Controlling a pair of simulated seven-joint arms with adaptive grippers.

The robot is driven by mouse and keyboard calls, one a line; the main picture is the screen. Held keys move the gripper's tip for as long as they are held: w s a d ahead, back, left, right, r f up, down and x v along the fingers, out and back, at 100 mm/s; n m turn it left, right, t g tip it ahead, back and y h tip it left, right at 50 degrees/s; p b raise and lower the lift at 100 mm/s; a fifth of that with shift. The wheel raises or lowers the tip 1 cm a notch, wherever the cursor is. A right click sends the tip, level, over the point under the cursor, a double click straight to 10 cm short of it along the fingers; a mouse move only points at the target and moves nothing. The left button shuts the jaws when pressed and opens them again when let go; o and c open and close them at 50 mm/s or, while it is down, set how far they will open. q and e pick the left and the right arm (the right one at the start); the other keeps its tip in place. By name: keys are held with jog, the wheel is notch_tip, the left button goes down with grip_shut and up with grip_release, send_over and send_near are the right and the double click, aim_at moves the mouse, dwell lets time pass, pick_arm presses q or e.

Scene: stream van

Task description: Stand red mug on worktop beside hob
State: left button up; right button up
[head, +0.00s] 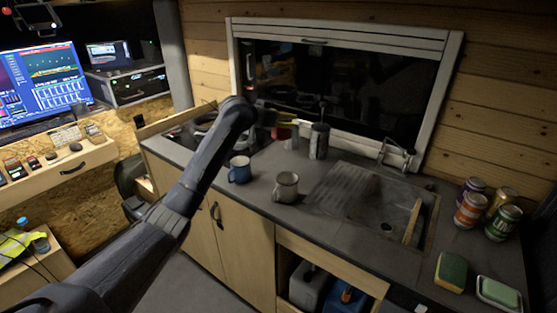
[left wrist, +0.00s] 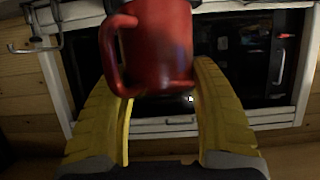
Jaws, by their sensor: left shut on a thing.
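The red mug (left wrist: 160,45) shows in the left wrist view between the yellow fingers of my left gripper (left wrist: 165,80), with its handle toward the left of that view. My left gripper is shut on it. In the head view the left gripper (head: 290,122) is over the back of the dark worktop (head: 262,160), in front of the window; the mug is mostly hidden there by my arm and gripper. The hob (head: 184,136) is at the worktop's left end, partly hidden behind my left arm. My right gripper is not in view.
A blue mug (head: 240,170) and a grey mug (head: 286,187) stand near the front. A dark cylinder (head: 319,141) stands at the back. The sink (head: 385,226) is right of centre, with several cans (head: 468,211) beyond it. A sponge (head: 451,272) lies at the right front.

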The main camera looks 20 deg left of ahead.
pick_arm(q)
notch_tip(320, 180, down, 16)
jog(key=shift+r, duration=0.25)
dwell(0.5)
jog(key=shift+f, duration=0.1)
jog(key=o, duration=1.4)
jog(key=v, duration=1.2)
